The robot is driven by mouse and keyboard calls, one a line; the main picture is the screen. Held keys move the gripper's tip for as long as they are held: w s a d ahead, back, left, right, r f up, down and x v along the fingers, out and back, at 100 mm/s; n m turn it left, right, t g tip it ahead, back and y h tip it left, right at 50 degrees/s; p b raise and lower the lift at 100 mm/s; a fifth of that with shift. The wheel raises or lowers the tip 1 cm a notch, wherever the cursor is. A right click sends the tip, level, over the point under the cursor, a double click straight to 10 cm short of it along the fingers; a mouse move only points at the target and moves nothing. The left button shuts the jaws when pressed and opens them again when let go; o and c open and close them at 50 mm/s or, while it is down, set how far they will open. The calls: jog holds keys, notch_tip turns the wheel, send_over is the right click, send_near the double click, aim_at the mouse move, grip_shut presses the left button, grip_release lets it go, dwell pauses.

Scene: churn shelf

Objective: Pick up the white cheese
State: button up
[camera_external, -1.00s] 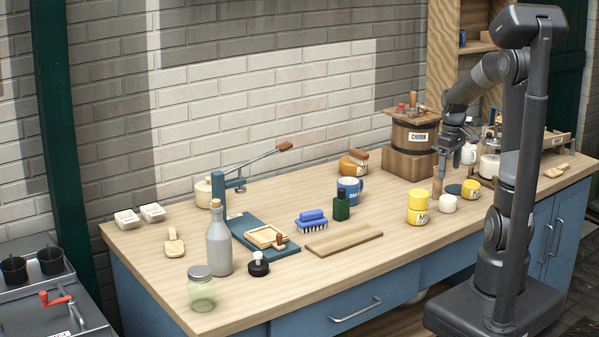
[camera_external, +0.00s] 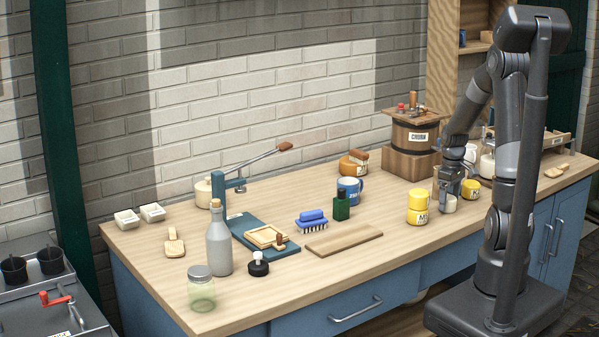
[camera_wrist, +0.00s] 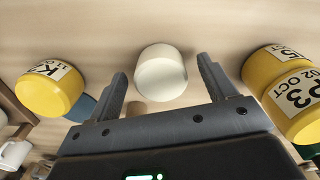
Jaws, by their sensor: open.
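The white cheese (camera_wrist: 160,72) is a small round white block standing on the wooden bench top. In the wrist view it lies just beyond my open fingers, roughly centred between them, and neither finger touches it. In the external view the cheese (camera_external: 449,204) shows at the front of my gripper (camera_external: 447,205), partly covered by it. My gripper also shows in the wrist view (camera_wrist: 162,85), open and empty, with one finger on each side of the gap.
Yellow labelled tubs stand on both sides: a stack (camera_external: 418,207) to the left and a single tub (camera_external: 471,190) to the right. They also show in the wrist view as the stack (camera_wrist: 285,85) and the single tub (camera_wrist: 48,90). A wooden board (camera_external: 343,240) lies farther left.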

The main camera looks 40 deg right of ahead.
jog(key=shift+f, duration=0.45)
jog(key=c, duration=1.1)
